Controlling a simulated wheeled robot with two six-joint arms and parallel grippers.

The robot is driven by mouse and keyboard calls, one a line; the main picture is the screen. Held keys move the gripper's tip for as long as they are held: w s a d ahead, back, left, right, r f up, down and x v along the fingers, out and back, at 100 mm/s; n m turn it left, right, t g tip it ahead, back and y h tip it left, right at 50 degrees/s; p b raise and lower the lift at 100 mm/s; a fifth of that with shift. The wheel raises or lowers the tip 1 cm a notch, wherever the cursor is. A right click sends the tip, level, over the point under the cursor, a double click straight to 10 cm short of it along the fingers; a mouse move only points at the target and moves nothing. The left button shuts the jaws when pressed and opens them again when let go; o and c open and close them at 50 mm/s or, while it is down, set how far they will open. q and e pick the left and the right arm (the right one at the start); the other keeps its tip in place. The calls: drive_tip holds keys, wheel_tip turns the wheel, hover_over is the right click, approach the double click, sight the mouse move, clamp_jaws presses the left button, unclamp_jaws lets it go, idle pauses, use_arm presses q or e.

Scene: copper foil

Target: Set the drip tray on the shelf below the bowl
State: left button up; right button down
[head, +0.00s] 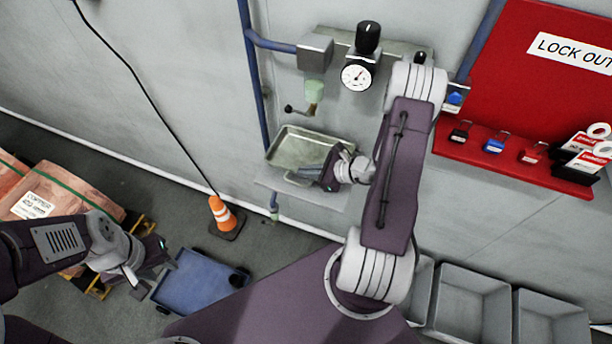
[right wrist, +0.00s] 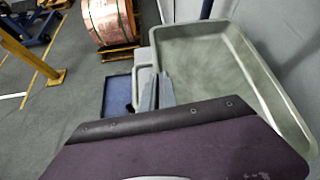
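The drip tray (head: 300,143) is a shallow grey-green metal tray with a loop handle on its near side. It is over the grey wall shelf (head: 268,184), below the pale green bowl (head: 314,91). I cannot tell whether its base touches the shelf. My right gripper (head: 326,182) is at the handle, with its fingers close together on it; the contact is partly hidden. In the right wrist view the fingers (right wrist: 157,92) lie beside the tray's rim (right wrist: 168,65). My left gripper (head: 152,268) is open and empty, low at the left.
A pressure gauge (head: 357,76) and a small lever valve (head: 300,109) are above the tray. A blue pipe (head: 252,75) runs down the wall to its left. An orange cone (head: 222,214), a blue cart (head: 198,282) and grey bins (head: 470,295) stand lower down.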

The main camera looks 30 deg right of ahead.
wheel_tip(320, 180, down, 3)
drive_tip(key=shift+d+r, duration=0.1)
drive_tip(key=shift+r, duration=0.1)
drive_tip(key=shift+f, duration=0.15)
drive_tip(key=c, duration=1.7)
unclamp_jaws()
